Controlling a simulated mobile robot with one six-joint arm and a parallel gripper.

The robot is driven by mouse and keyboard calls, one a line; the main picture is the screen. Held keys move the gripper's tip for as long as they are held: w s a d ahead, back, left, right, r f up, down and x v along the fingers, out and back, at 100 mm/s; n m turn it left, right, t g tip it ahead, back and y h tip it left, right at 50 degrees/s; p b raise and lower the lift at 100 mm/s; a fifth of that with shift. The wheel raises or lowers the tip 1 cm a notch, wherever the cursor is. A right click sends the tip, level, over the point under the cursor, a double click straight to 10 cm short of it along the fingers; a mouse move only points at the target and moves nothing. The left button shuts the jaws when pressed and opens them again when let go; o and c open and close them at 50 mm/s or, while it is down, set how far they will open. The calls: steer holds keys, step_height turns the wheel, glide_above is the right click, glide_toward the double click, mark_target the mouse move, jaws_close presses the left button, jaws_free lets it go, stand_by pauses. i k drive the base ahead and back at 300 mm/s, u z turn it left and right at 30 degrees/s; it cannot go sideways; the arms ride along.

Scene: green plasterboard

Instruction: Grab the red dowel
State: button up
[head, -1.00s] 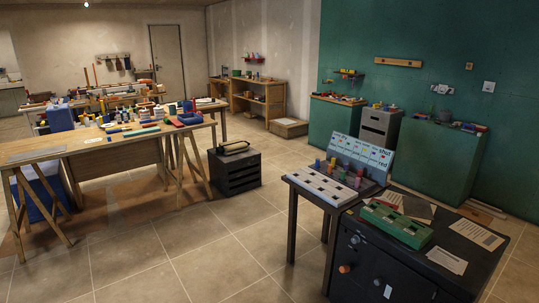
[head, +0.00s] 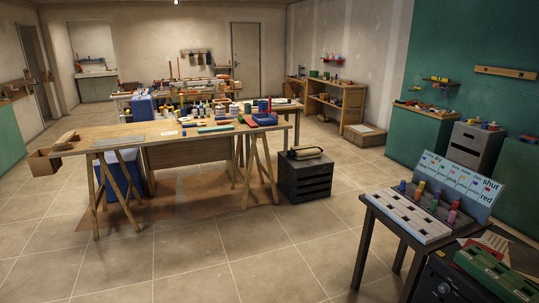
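Several small upright coloured pegs stand on a white slotted board (head: 408,217) on a small dark table (head: 369,225) at the right of the head view. A blue peg (head: 402,186) and a yellow peg (head: 421,187) are at its back left. A reddish-pink peg (head: 452,216) stands near its right end. The pegs are too small for me to tell for certain which is the red dowel. A sign panel (head: 457,178) with coloured marks and the words "shut" and "red" leans behind them. My gripper is not in view.
A long trestle workbench (head: 110,140) crowded with coloured items stands at left centre. A black drawer unit (head: 305,178) stands beside it. A green slotted tray (head: 495,270) lies on a dark cabinet at the lower right. The tiled floor (head: 250,250) in front is clear.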

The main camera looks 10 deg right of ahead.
mark_target(455, 204)
steer(key=u, duration=0.3)
steer(key=i, duration=1.6)
steer(key=z, duration=0.35)
steer(key=i, duration=0.75)
steer(key=z, duration=0.9)
steer(key=i, duration=0.9)
steer(key=z, duration=0.55)
